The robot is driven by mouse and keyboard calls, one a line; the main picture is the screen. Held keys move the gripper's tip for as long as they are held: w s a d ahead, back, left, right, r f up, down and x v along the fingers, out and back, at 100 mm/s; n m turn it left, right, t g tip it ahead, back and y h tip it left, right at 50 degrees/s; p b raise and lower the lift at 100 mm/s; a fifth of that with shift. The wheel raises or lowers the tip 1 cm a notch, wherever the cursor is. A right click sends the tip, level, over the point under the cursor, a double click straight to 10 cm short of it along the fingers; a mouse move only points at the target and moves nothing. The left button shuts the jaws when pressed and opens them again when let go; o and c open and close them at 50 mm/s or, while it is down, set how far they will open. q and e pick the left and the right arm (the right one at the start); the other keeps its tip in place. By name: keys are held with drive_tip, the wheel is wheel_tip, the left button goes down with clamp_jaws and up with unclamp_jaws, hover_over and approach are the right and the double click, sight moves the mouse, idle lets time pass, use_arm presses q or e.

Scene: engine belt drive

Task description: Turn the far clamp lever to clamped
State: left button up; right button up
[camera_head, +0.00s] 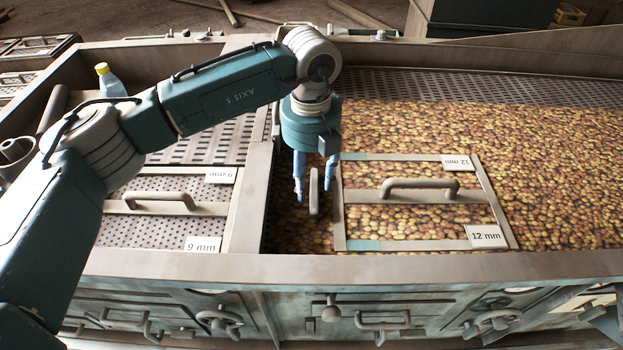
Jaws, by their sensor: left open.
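My left gripper (314,178) hangs pointing down at the left side of the 12 mm screen frame (338,215). Its two blue fingers are apart, open. A grey elongated bar (314,200), apparently a clamp lever, stands between and just below the fingertips, beside the frame's left edge. It runs up and down in the picture. I cannot tell whether the fingers touch it. No second lever of this kind is clearly visible, and I cannot tell its clamp state. My right gripper is not in view.
The 12 mm screen has a raised handle (419,184) and teal patches on its frame. Small brown-red pieces (560,170) cover the bed. A 9 mm screen with a handle (159,198) lies left, past a metal divider (252,195). A yellow-capped bottle (110,82) stands behind my arm.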

sight(314, 194)
use_arm(q)
drive_tip(key=shift+f, duration=0.9)
drive_tip(key=shift+f+p, duration=0.25)
drive_tip(key=shift+p, duration=0.05)
drive_tip(key=shift+f, duration=0.1)
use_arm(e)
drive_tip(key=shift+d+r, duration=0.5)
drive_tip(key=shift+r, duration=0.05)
